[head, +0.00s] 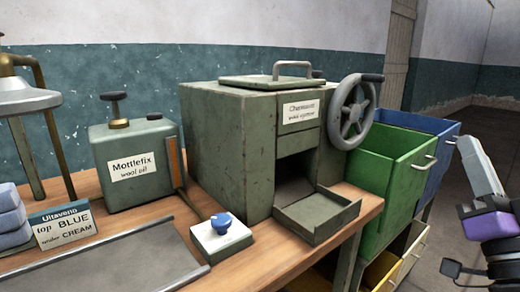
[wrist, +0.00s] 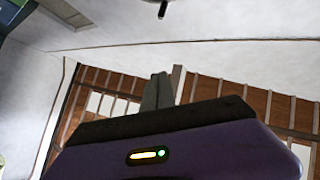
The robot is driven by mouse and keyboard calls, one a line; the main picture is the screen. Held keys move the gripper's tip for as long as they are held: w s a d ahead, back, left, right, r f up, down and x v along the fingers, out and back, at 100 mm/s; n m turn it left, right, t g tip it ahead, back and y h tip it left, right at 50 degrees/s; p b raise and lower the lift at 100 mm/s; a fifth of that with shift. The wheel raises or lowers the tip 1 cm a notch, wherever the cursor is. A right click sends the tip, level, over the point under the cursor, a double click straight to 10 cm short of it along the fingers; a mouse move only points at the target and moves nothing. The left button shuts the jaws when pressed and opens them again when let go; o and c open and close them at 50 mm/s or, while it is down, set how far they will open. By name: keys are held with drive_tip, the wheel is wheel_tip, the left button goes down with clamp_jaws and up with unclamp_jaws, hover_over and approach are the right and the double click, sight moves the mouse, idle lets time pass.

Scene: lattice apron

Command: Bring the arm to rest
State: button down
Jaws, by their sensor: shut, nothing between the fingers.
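My gripper (head: 467,145) shows at the right edge of the head view, with pale grey fingers pointing up and a purple body below. It is raised in free space to the right of the blue and green bins, apart from them. In the wrist view my gripper (wrist: 158,88) has its two grey fingers together, shut and empty, above the purple housing. Part of the arm is cut off by the frame's right edge.
A wooden bench (head: 255,265) holds a green machine (head: 225,140) with a handwheel (head: 352,112), a Mottlefix tank (head: 130,165) and a blue-button box (head: 221,237). Green (head: 385,190) and blue (head: 440,160) bins stand right of the bench. Dark floor lies open behind my gripper.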

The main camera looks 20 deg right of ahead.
drive_tip(key=s+a+f+n+g, duration=0.1)
drive_tip(key=s+a+f+g, duration=0.3)
drive_tip(key=f, duration=0.7)
drive_tip(key=s+a+f, duration=0.3)
drive_tip(key=a+f, duration=0.2)
drive_tip(key=f, duration=0.6)
drive_tip(key=s+a+f+n+g+y, duration=0.35)
drive_tip(key=s+a+f, duration=0.25)
drive_tip(key=s+f, duration=0.25)
drive_tip(key=s+a+f+n+g+y, duration=0.2)
drive_tip(key=s+a+f+n+y, duration=0.15)
drive_tip(key=s+a+f, duration=0.5)
wheel_tip(320, 180, up, 23)
drive_tip(key=s+d+y+p, duration=0.1)
drive_tip(key=s+p, duration=0.1)
drive_tip(key=p, duration=1.9)
drive_tip(key=shift+d, duration=0.4)
